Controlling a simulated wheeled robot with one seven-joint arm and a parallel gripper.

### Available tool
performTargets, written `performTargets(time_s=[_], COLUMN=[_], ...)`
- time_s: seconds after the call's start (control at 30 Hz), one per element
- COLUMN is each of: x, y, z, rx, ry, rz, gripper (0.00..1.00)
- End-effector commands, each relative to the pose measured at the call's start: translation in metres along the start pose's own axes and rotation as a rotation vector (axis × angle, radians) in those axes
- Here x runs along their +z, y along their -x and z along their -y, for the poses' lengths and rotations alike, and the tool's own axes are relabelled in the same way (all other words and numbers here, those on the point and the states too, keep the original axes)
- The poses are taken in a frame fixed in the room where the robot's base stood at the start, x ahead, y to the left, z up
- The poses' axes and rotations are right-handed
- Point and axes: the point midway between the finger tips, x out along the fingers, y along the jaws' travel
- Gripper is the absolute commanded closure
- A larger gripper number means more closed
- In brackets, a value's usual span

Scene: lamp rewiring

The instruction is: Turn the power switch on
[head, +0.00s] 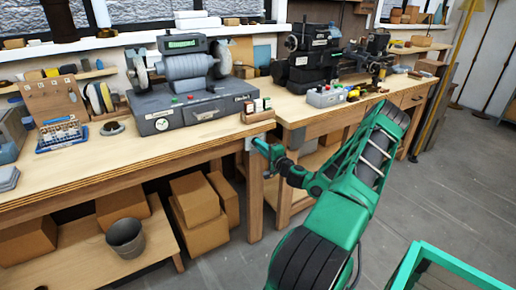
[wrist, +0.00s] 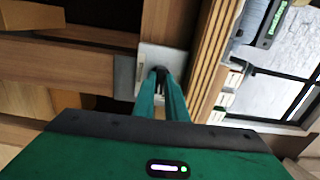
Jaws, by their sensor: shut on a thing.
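The power switch is a pale plate (wrist: 148,55) on the wooden front of the bench in the wrist view. In the head view a small grey piece of it (head: 248,144) shows at the bench corner, beside my gripper (head: 260,146). In the wrist view my gripper (wrist: 159,76) reaches the plate, its green fingers closed on a small dark part, which looks like the switch lever. The fingers hide most of that lever, so I cannot tell its position.
The left workbench (head: 90,180) carries a grey bench grinder (head: 190,85). The right workbench (head: 340,112) carries dark machines and a small grey box (head: 325,97). Cardboard boxes (head: 195,200) and a bucket (head: 126,238) sit below. The floor at right (head: 450,180) is mostly clear.

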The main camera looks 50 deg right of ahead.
Motion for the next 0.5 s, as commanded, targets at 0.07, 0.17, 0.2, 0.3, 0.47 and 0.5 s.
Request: performTargets(time_s=[0.07, 0.17, 0.2, 0.3, 0.47, 0.5], x=[-0.0025, -0.0027, -0.0027, -0.0028, -0.0028, -0.0029], y=[0.0011, 0.0012, 0.0012, 0.0013, 0.0013, 0.0014], z=[-0.0024, -0.0025, -0.0026, -0.0027, -0.0029, -0.003], rx=[0.005, 0.005, 0.005, 0.005, 0.006, 0.006], ry=[-0.015, -0.03, -0.034, -0.038, -0.039, -0.039], rz=[-0.005, -0.006, -0.006, -0.006, -0.006, -0.006], gripper=[1.0, 1.0, 1.0, 1.0, 1.0, 1.0])
